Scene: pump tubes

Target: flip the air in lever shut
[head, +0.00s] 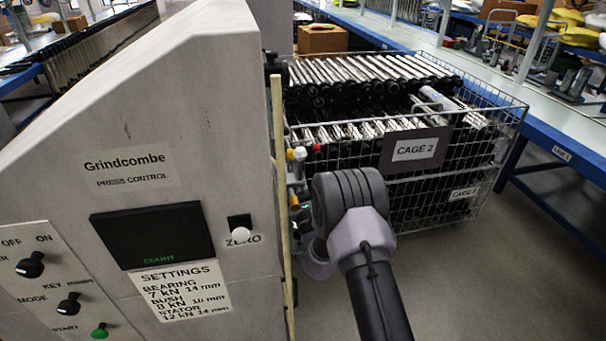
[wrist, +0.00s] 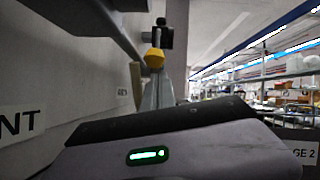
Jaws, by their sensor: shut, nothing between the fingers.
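A small yellow part (wrist: 154,58) shows just beyond the tip of my gripper (wrist: 157,82) in the wrist view. I cannot tell whether they touch. The closed grey fingers point up from the gripper body, with nothing seen between them. In the head view, small yellow (head: 290,155) and red (head: 315,147) fittings show at the right edge of the press control cabinet (head: 215,125). My wrist hides much of the area below them. I cannot tell which fitting is the air in lever, nor how it is turned.
A wire cage (head: 470,150) marked CAGE 2, full of tubes, stands behind my arm. A blue-edged bench (head: 560,155) is at the right. A thin tan strip (head: 278,130) runs down the cabinet's edge. The floor (head: 490,270) at the lower right is clear.

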